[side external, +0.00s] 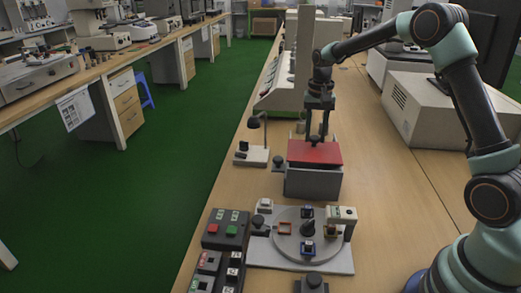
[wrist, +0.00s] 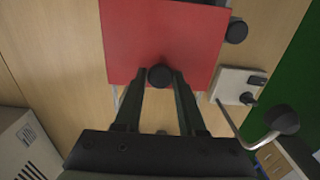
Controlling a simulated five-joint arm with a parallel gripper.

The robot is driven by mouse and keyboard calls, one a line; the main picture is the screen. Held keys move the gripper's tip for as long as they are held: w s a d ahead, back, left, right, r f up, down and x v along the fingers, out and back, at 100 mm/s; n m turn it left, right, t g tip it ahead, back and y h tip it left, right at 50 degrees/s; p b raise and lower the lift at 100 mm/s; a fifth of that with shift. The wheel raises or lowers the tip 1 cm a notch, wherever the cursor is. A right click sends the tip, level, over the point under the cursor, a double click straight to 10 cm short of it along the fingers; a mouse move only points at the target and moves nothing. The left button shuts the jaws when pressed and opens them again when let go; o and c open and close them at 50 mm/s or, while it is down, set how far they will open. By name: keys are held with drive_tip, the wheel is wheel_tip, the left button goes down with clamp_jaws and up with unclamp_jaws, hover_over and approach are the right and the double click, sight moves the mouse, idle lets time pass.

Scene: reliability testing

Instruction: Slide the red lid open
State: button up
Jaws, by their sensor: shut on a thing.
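The red lid (side external: 314,154) lies flat on top of a grey box (side external: 313,182) on the bench. A black round knob stands on the lid near its far edge in the side view. My gripper (side external: 317,139) points down over the lid and its fingers are shut on the knob. In the wrist view, my gripper (wrist: 160,80) has the black knob (wrist: 160,76) between its fingertips at the lower edge of the red lid (wrist: 160,35). The lid covers most of the box top; the inside of the box is not visible.
A turntable fixture (side external: 307,235) stands in front of the box. Button panels (side external: 225,229) sit to its left. A small white stand with a black-headed arm (side external: 251,156) is left of the box. A beige instrument (side external: 430,108) stands at the right. Bare bench lies right of the box.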

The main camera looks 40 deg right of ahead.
drive_tip(key=w+d, duration=0.4)
drive_tip(key=shift+w+d, duration=0.3)
drive_tip(key=shift+r, duration=0.1)
idle(0.5)
drive_tip(key=o, duration=0.7)
wheel_tip(320, 180, up, 5)
drive_tip(key=shift+f, duration=0.1)
